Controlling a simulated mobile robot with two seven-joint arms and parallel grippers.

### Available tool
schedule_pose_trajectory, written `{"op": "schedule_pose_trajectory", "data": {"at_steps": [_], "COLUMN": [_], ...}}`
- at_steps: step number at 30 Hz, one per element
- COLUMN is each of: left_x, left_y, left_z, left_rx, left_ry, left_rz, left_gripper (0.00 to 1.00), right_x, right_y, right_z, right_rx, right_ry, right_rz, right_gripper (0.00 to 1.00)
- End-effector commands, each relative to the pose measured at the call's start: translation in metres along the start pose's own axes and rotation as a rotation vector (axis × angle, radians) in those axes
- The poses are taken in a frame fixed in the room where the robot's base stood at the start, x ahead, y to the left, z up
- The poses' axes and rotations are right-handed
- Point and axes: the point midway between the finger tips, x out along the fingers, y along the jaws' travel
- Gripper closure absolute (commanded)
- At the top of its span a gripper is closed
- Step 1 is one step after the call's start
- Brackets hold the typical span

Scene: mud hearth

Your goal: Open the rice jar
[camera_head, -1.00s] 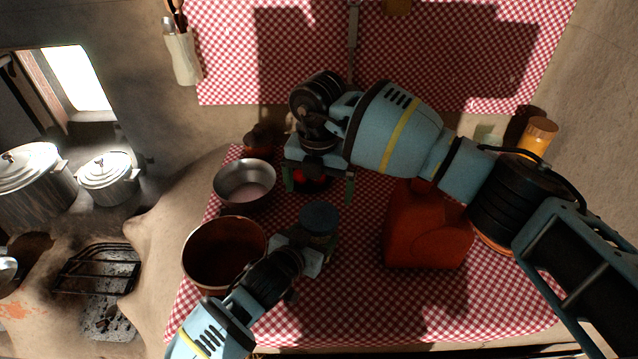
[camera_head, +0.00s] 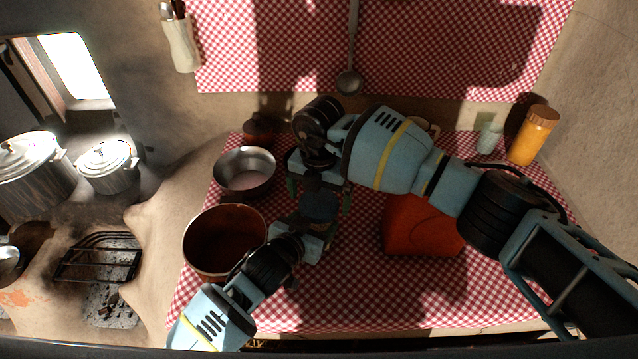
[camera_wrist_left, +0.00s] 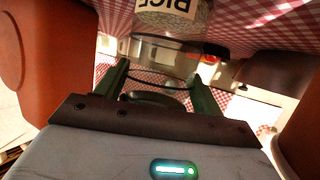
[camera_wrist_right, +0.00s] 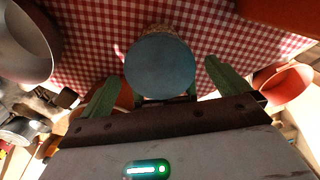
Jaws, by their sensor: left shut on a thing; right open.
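The rice jar stands on the checked cloth; its round blue lid (camera_head: 319,205) faces up in the head view. Its body with the RICE label (camera_wrist_left: 172,10) shows at the top of the left wrist view. My left gripper (camera_head: 315,240) is shut on the jar from the front side, below the lid. My right gripper (camera_head: 320,196) is open above the jar, its fingers on either side of the lid. In the right wrist view the lid (camera_wrist_right: 160,65) lies between the open fingers, apart from both. The jar's lower body is mostly hidden in the head view.
A metal bowl (camera_head: 244,185) and a brown pot (camera_head: 225,270) stand left of the jar. A red container (camera_head: 415,228) stands to the right, partly under my right arm. An orange jar (camera_head: 533,138) stands at the back right. The front right cloth is clear.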

Motion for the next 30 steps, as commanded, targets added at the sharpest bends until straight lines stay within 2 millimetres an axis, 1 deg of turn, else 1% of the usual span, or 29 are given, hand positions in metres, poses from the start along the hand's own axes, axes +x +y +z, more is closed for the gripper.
{"op": "schedule_pose_trajectory", "data": {"at_steps": [1, 5, 12, 13, 23, 27, 30], "left_x": [0.0, 0.0, 0.0, 0.0, 0.0, 0.0001, 0.0001], "left_y": [-0.0003, -0.0002, -0.0002, -0.0002, -0.0003, -0.0004, -0.0004], "left_z": [0.0003, 0.0003, 0.0002, 0.0002, 0.0002, 0.0002, 0.0002], "left_rx": [0.0, 0.0, 0.0, 0.0, 0.0, 0.0, 0.0], "left_ry": [-0.001, -0.001, -0.001, -0.001, -0.001, -0.001, -0.001], "left_rz": [-0.001, -0.001, -0.001, -0.001, -0.001, -0.001, -0.001], "left_gripper": [0.96, 0.96, 0.96, 0.96, 0.96, 0.96, 0.96], "right_x": [0.0039, 0.0083, 0.0089, 0.0088, 0.0087, 0.0086, 0.0083], "right_y": [0.0001, -0.0001, -0.0002, -0.0002, -0.0003, -0.0004, -0.0004], "right_z": [-0.0003, -0.0001, 0.0, 0.0001, 0.0001, 0.0003, 0.0004], "right_rx": [0.0, 0.0, 0.0, 0.0, 0.0, -0.023, -0.114], "right_ry": [0.0, -0.001, -0.001, -0.001, -0.001, -0.001, -0.001], "right_rz": [0.0, -0.001, 0.0, 0.0, -0.001, -0.001, -0.001], "right_gripper": [0.0, 0.0, 0.0, 0.01, 0.44, 0.44, 0.45]}}
